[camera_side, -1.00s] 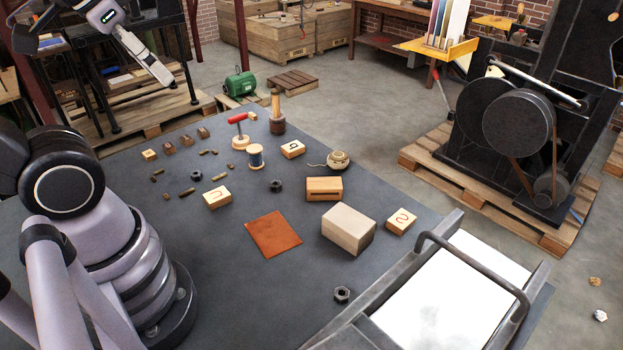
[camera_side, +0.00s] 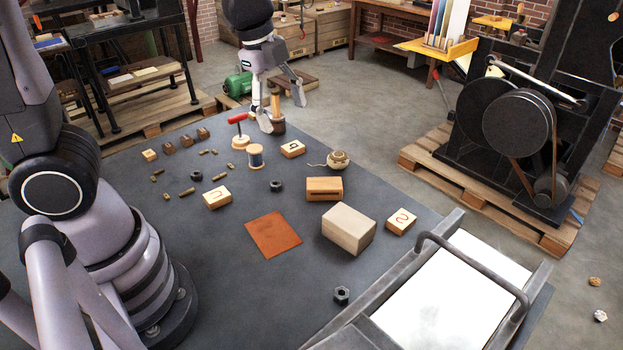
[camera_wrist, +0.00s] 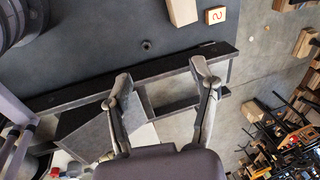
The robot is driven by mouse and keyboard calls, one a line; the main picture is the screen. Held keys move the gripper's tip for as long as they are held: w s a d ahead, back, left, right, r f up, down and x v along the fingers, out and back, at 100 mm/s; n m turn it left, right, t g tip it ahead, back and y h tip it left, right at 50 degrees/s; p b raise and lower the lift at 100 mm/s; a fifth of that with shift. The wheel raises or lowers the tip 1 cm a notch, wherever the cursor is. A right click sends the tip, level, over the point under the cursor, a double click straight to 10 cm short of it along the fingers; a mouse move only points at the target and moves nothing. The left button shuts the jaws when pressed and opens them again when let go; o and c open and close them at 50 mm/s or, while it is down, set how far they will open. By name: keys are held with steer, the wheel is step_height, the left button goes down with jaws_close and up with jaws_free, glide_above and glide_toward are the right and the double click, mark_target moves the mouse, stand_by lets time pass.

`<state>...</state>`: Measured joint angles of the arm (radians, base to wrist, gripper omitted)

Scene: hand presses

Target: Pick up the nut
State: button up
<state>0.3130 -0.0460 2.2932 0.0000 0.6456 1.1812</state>
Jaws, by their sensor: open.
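A dark hex nut (camera_side: 342,294) lies flat on the dark table near the metal frame, in front of the pale block. In the wrist view the nut (camera_wrist: 147,45) lies beyond my fingertips, with nothing around it. Two other dark nut-like pieces lie farther back, one near the middle (camera_side: 276,186) and one at the left (camera_side: 196,175). My gripper (camera_side: 283,112) is open and empty, held up in the air. It also shows in the wrist view (camera_wrist: 163,77), fingers spread above the metal frame, apart from the nut.
The metal frame with a white bed (camera_side: 450,295) and raised handle borders the nut's right side. A pale block (camera_side: 348,229), a numbered block (camera_side: 400,221) and a leather patch (camera_side: 273,234) lie nearby. The table left of the nut is clear.

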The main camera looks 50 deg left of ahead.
steer(key=w+d+f+m+g, duration=0.1)
steer(key=w+d+f+m, duration=0.2)
steer(key=d+f+m, duration=0.45)
steer(key=m+g, duration=0.2)
steer(key=m, duration=0.8)
glide_above(342, 293)
step_height(342, 293, down, 13)
steer(key=shift+y, duration=0.4)
step_height(342, 293, down, 7)
steer(key=shift+w+d, duration=0.1)
steer(key=shift+w, duration=0.05)
steer(key=shift+f, duration=3.05)
steer(key=shift+c, duration=0.3)
jaws_close()
